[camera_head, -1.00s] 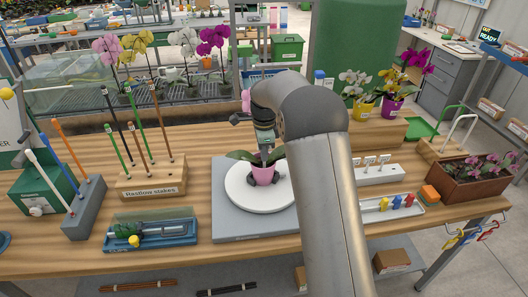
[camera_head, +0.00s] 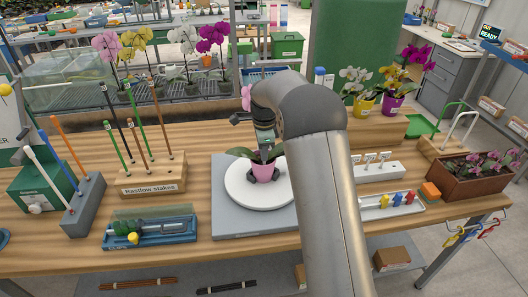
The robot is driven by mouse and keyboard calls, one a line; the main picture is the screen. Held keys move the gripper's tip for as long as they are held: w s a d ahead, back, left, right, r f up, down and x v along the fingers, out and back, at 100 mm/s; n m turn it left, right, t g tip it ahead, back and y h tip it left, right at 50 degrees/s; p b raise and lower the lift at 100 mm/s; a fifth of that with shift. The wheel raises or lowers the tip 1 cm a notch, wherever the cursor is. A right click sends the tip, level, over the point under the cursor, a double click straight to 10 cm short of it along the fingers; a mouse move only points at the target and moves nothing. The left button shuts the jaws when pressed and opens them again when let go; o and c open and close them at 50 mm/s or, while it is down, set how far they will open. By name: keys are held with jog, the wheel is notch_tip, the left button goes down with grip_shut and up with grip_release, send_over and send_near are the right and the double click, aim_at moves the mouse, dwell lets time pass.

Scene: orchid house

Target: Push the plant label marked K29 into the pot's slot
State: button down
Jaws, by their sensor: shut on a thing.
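The pink pot (camera_head: 264,173) with green leaves stands on the round white turntable (camera_head: 238,190) on a grey base plate. My gripper (camera_head: 265,152) points down right over the pot, and its fingertips are close to the rim. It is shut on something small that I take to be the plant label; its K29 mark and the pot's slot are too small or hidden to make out. Several white labels (camera_head: 372,159) stand in a white holder (camera_head: 380,173) to the right, partly behind my arm.
The stake block (camera_head: 152,187) and a blue tool tray (camera_head: 150,231) are to the left. My arm hides the bench right of the turntable.

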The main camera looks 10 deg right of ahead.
jog(key=shift+f+b, duration=0.55)
jog(key=shift+f, duration=0.5)
jog(key=c, duration=1.5)
grip_release()
jog(key=shift+w, duration=0.1)
jog(key=shift+f, duration=0.1)
jog(key=shift+r, duration=0.55)
notch_tip(320, 180, up, 17)
jog(key=shift+f+b, duration=0.15)
jog(key=shift+b, duration=0.35)
